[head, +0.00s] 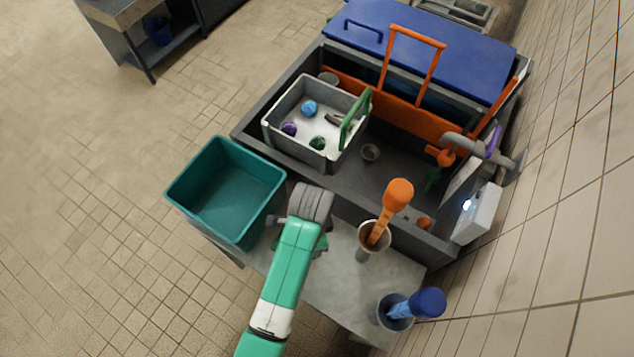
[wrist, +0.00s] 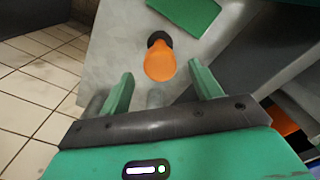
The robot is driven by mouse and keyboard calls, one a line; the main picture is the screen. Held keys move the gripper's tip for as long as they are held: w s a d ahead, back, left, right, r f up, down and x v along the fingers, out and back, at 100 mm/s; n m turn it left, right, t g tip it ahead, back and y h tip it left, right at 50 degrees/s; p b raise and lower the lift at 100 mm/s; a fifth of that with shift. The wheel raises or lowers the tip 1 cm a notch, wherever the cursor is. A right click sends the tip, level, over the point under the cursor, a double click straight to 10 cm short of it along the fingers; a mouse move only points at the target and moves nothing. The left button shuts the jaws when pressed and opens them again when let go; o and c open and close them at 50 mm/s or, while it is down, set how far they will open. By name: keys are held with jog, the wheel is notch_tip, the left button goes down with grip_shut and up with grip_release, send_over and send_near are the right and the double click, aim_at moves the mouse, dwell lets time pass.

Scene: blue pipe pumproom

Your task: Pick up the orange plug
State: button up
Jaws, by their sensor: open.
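The orange plug (wrist: 160,62) shows in the wrist view as a rounded orange body with a dark end, on the pale grey worktop (wrist: 115,55). My gripper (wrist: 161,84) is open and empty. The plug appears between its two green fingertips, slightly beyond them; I cannot tell the exact gap. In the head view, my arm ends over the worktop (head: 340,275) beside the teal bin, and I cannot make out this plug or my fingertips there.
The teal bin (head: 225,238) stands left. To the right are a beige cup (head: 364,253) with an orange-handled tool (head: 398,193) and a grey holder with a blue-topped tool (head: 428,302). Behind is a dark grey basin (head: 335,185) holding a grey crate (head: 290,146).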

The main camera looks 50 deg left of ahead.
jog(key=shift+s+f, duration=0.15)
jog(key=shift+f, duration=0.75)
notch_tip(320, 180, down, 6)
jog(key=shift+a+r+b, duration=0.1)
jog(key=shift+b, duration=0.55)
jog(key=c, duration=1.2)
jog(key=shift+o, duration=0.2)
jog(key=shift+r, duration=0.35)
jog(key=r+p, duration=0.1)
jog(key=r, duration=0.2)
jog(key=shift+s, duration=0.2)
jog(key=s+d+r+p, duration=0.1)
jog(key=s+d, duration=0.6)
jog(key=s, duration=0.6)
jog(key=shift+s+r, duration=0.25)
jog(key=shift+s, duration=0.1)
